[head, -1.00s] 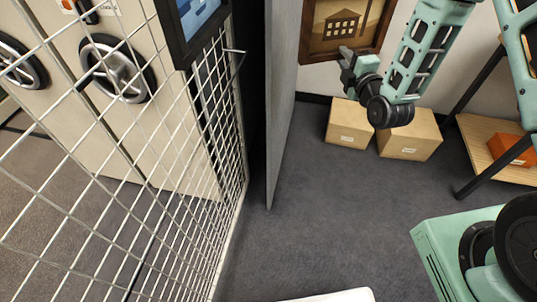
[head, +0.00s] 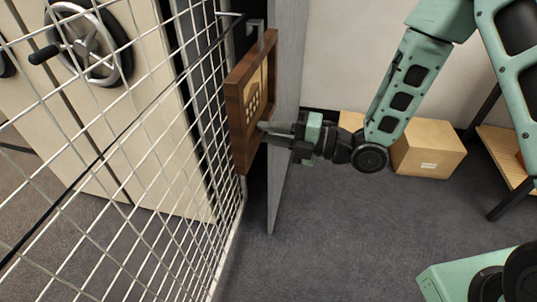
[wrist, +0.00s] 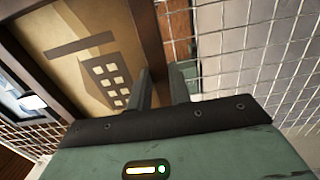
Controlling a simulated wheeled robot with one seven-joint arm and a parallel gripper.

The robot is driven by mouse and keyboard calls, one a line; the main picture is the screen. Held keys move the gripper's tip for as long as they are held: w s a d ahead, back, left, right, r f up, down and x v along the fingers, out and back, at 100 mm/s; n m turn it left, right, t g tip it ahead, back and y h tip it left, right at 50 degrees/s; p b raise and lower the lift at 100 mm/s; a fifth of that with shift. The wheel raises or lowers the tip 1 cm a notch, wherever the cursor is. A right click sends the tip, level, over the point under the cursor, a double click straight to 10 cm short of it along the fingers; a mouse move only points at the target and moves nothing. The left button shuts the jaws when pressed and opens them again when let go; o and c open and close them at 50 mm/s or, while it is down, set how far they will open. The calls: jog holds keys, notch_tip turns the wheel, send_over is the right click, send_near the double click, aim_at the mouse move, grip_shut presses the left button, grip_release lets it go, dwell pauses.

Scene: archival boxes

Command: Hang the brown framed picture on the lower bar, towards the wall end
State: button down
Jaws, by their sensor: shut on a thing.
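The brown framed picture (head: 238,120) is upright, seen at a slant beside the wire mesh in the head view. A grey hanger (head: 257,34) rises from its top edge. A light bar (head: 231,14) sticks out from the mesh, close to the hanger; I cannot tell whether they touch. My gripper (head: 266,127) is shut on the picture's right side, with my arm reaching from the right. In the wrist view the picture (wrist: 100,45) fills the upper left, and its side rail runs down to my gripper's fingers (wrist: 163,75).
The wire mesh panel (head: 130,185) stands left, with a grey panel edge (head: 283,150) close right of the picture. Cardboard boxes (head: 428,148) and a shelf (head: 505,165) are at right. A dark-framed blue picture (wrist: 20,100) shows in the wrist view.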

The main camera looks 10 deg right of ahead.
jog(key=shift+s+a+f+g, duration=0.25)
jog(key=shift+s+a+g, duration=0.05)
jog(key=shift+s+a, duration=0.1)
jog(key=shift+p+x, duration=0.55)
jog(key=shift+x, duration=1.2)
jog(key=shift+w+a, duration=0.1)
jog(key=shift+w+a, duration=0.1)
jog(key=shift+a, duration=0.2)
jog(key=shift+w+a, duration=0.15)
jog(key=shift+a, duration=0.15)
jog(key=shift+b+x, duration=0.7)
jog(key=shift+x, duration=0.5)
jog(key=shift+a, duration=0.2)
